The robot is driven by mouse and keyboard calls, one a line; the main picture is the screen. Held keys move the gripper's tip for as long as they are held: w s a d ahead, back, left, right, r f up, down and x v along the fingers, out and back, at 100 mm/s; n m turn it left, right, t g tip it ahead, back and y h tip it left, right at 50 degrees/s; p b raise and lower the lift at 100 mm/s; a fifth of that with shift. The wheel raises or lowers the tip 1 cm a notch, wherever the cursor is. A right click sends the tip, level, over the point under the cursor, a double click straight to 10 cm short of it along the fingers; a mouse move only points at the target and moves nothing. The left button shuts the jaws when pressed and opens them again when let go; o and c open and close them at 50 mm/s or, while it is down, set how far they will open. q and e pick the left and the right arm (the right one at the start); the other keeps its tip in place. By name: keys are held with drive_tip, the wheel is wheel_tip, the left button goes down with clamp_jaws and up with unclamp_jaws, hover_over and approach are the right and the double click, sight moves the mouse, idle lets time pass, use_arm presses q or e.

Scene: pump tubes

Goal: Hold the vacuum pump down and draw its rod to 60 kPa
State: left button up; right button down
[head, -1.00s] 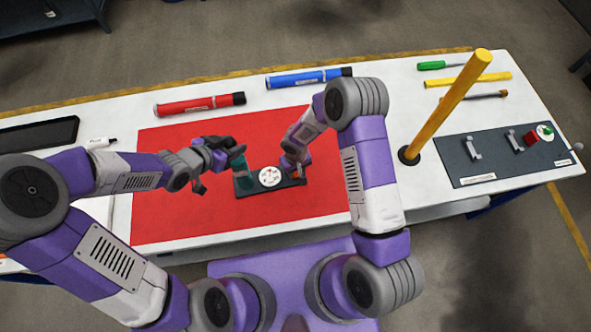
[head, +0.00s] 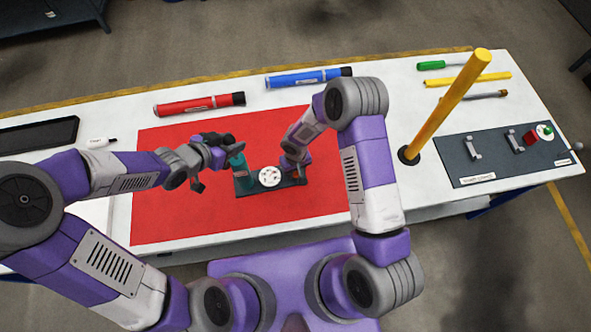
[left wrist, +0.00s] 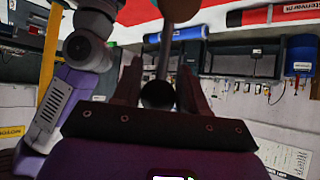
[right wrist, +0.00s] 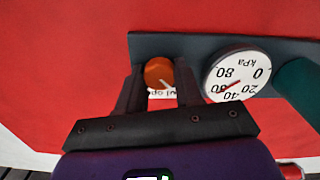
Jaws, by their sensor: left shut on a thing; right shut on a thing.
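The vacuum pump has a dark base (head: 250,189), a teal barrel (head: 239,166) and a white kPa gauge (head: 270,177). My left gripper (head: 226,143) is above the barrel. In the left wrist view, its fingers close on the dark ball end (left wrist: 158,95) of a pale rod. My right gripper (head: 293,166) is at the base's right end. In the right wrist view, its fingers close around an orange knob (right wrist: 158,72), partly covering the label beside it. The gauge (right wrist: 237,75) appears upside down there. Its red needle points near 60; the exact reading is unclear.
The pump lies on a red mat (head: 180,215). A red tube (head: 200,104) and a blue tube (head: 308,78) lie behind it. A yellow post (head: 445,105) stands to the right, beside a dark fixture board (head: 490,170). A black tray (head: 38,133) is at left.

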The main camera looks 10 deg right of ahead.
use_arm(q)
drive_tip(key=o, duration=1.2)
drive_tip(key=shift+f, duration=0.1)
drive_tip(key=v, duration=0.8)
drive_tip(key=shift+c, duration=0.4)
drive_tip(key=shift+s+a+r, duration=0.15)
drive_tip(key=shift+r, duration=0.35)
drive_tip(key=shift+x, duration=4.15)
